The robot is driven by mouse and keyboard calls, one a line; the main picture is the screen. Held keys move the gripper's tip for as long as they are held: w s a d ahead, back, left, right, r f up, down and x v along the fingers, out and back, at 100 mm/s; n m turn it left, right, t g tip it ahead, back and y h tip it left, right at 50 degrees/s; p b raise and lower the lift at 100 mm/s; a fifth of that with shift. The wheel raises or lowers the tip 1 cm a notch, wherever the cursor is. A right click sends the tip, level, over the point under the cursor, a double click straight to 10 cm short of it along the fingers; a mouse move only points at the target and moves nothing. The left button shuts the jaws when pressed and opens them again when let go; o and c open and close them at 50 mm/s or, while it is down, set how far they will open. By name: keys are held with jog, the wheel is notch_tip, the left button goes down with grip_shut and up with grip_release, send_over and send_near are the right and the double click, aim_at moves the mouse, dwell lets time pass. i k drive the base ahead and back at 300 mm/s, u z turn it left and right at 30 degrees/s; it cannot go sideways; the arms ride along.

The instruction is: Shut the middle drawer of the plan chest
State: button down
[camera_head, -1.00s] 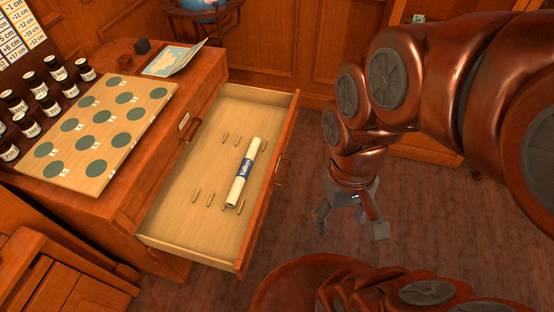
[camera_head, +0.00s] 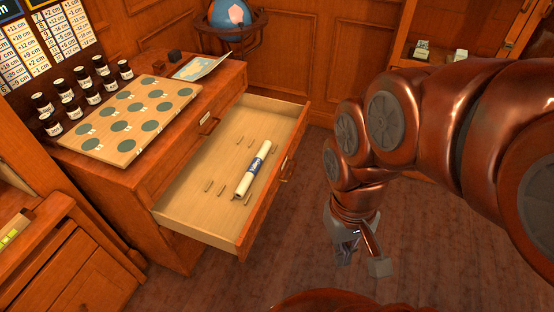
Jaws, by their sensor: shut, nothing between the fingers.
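The plan chest (camera_head: 170,178) stands at the left with one drawer (camera_head: 232,138) pulled well out to the right. A rolled paper with a blue label (camera_head: 252,170) lies in the drawer among several small pegs. The drawer's front panel (camera_head: 272,182) has handles on its outer face. Another drawer with a handle (camera_head: 209,125) is shut above it; which level the open one is cannot be told for sure. My gripper (camera_head: 345,254) is shut and empty, hanging over the floor to the right of the drawer front, apart from it.
On the chest top are a board with green discs (camera_head: 130,120), several dark jars (camera_head: 85,92), small dark blocks and a folded map (camera_head: 201,67). A globe (camera_head: 230,20) stands behind. Wooden floor (camera_head: 270,265) lies clear between drawer and gripper. A shelf cabinet (camera_head: 455,60) is at the back right.

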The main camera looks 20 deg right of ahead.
aim_at(200, 203)
jog(key=u, duration=1.1)
jog(key=i, duration=0.95)
jog(key=z, duration=1.05)
